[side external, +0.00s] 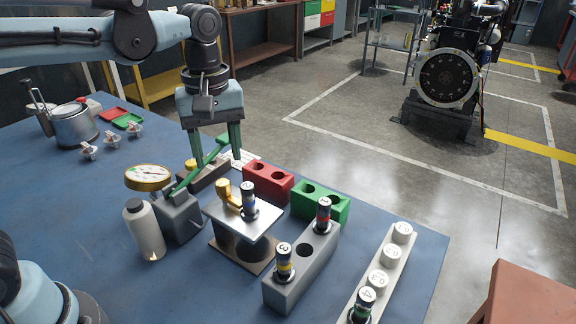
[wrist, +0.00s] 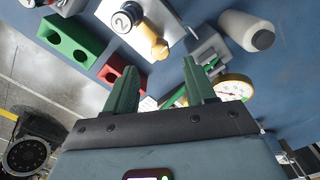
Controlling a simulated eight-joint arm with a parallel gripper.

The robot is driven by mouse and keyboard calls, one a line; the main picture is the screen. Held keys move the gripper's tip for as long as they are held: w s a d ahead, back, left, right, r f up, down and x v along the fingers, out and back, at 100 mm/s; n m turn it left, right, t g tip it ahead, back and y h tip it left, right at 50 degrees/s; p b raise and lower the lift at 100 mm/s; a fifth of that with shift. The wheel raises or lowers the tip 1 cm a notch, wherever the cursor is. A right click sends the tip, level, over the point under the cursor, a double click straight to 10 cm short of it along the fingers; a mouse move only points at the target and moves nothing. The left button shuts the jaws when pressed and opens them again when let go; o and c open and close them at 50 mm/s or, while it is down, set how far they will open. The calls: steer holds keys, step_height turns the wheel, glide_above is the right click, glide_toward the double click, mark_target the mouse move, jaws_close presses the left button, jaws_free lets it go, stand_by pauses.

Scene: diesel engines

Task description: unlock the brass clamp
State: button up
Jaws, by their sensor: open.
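The brass clamp (side external: 224,190) is a small gold-coloured piece with a rounded knob and a short arm. It sits on the steel plate of a small stand (side external: 246,222), against a dark injector marked 2 (side external: 249,202). In the wrist view the clamp (wrist: 154,42) lies beyond the fingertips, its arm pointing toward the injector (wrist: 125,18). My gripper (side external: 217,155) points down, open, above and behind the stand. Its green fingers also show in the wrist view (wrist: 160,68), apart, with nothing gripped. I cannot tell whether the clamp is locked.
A grey block with a long green lever (side external: 200,166) stands beside the fingers; the lever passes close to them. A dial gauge (side external: 148,178) and white bottle (side external: 145,229) are left. Red (side external: 268,182), green (side external: 320,203) and grey (side external: 300,268) holders stand right.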

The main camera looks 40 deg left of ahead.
mark_target(222, 182)
steer(key=shift+f, duration=3)
jaws_close()
